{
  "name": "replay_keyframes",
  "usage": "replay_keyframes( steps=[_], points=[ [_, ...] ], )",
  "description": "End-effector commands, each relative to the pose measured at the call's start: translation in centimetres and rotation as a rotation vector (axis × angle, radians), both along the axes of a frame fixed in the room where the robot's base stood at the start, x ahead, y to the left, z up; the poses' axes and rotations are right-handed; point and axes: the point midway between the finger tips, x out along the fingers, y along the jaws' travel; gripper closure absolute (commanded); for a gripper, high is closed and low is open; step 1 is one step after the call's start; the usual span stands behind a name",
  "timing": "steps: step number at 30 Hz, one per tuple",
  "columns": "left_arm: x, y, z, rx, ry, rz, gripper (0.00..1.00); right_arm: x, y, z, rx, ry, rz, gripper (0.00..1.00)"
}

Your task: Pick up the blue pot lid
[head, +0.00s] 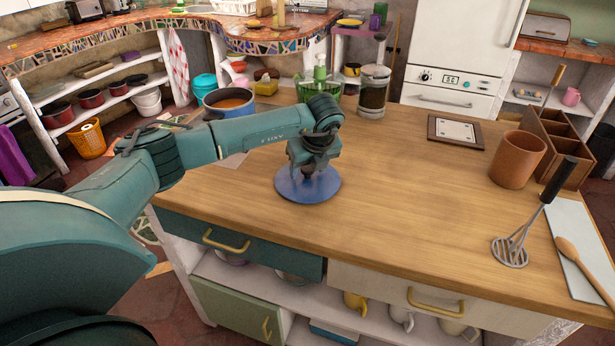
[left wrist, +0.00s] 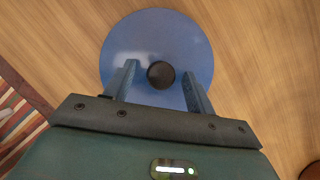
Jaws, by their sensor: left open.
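The blue pot lid (head: 308,190) lies flat on the wooden counter, near its front edge. Its round black knob (left wrist: 160,74) shows in the left wrist view. My left gripper (head: 308,175) points straight down over the lid. In the left wrist view the left gripper (left wrist: 158,84) is open, with one finger on each side of the knob and gaps between the fingers and the knob. In the head view the gripper hides most of the knob. My right gripper is in neither view.
A blue pot (head: 229,103) with orange contents stands at the counter's back left. A green colander (head: 318,88) and a French press (head: 373,92) stand behind the gripper. A terracotta crock (head: 517,160) and a masher (head: 512,248) are at right. The counter's middle is clear.

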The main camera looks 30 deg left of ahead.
Motion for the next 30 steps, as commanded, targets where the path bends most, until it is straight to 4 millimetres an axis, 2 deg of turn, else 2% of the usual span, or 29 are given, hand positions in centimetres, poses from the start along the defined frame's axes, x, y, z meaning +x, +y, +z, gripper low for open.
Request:
replay_keyframes(
  steps=[8,27,30],
  points=[
    [0.11,0.09,-0.37,-0.001,-0.001,-0.002,0.45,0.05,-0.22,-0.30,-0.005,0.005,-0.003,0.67],
    [0.12,0.07,-0.26,-0.002,-0.002,-0.001,0.96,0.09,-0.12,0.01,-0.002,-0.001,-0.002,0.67],
    [0.12,0.07,-0.26,-0.002,-0.002,-0.001,0.96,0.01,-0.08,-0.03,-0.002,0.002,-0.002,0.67]
  ],
)
